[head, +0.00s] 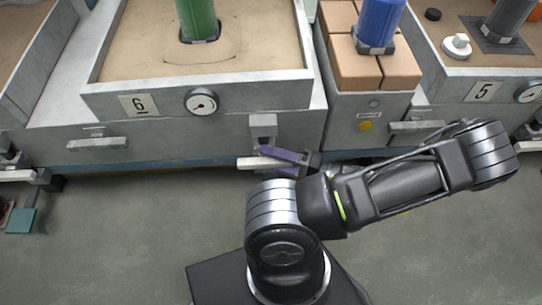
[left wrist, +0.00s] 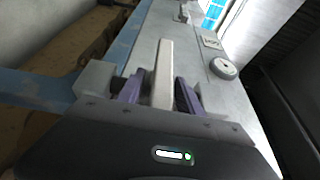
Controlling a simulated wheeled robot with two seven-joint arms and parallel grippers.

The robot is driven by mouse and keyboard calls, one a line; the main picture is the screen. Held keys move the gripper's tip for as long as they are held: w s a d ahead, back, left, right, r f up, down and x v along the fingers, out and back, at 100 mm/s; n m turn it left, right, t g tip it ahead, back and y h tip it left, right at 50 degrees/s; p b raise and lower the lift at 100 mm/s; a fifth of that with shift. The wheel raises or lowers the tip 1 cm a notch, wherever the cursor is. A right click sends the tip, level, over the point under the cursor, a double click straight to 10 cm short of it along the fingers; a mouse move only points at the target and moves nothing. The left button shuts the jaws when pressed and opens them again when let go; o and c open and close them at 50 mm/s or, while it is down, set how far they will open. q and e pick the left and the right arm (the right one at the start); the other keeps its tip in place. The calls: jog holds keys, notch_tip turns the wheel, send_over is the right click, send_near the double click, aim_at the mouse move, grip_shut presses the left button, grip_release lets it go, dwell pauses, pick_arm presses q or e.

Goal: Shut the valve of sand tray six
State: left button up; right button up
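Sand tray six (head: 195,97) stands at upper left in the head view, with a "6" label (head: 138,105) and a dial gauge (head: 201,101) on its front. Its valve has a grey block (head: 263,125) on the lower front and a pale bar handle (head: 250,163), which lies about level. My left gripper (head: 285,157), with purple fingers, is at the handle. In the left wrist view the handle (left wrist: 163,70) runs between the two fingers of the left gripper (left wrist: 160,92), with gaps showing on its sides. My right gripper is in neither view.
A green cylinder (head: 198,18) stands in tray six's sand. Bricks (head: 355,62) and a blue cylinder (head: 380,22) are to its right, then tray five with its label (head: 484,92). Floor in front is clear around my arm.

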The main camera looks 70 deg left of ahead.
pick_arm(q)
jog(key=v, duration=0.7)
jog(key=shift+w+d+p, duration=0.25)
jog(key=shift+d+p, duration=0.05)
jog(key=shift+p, duration=0.15)
dwell(0.5)
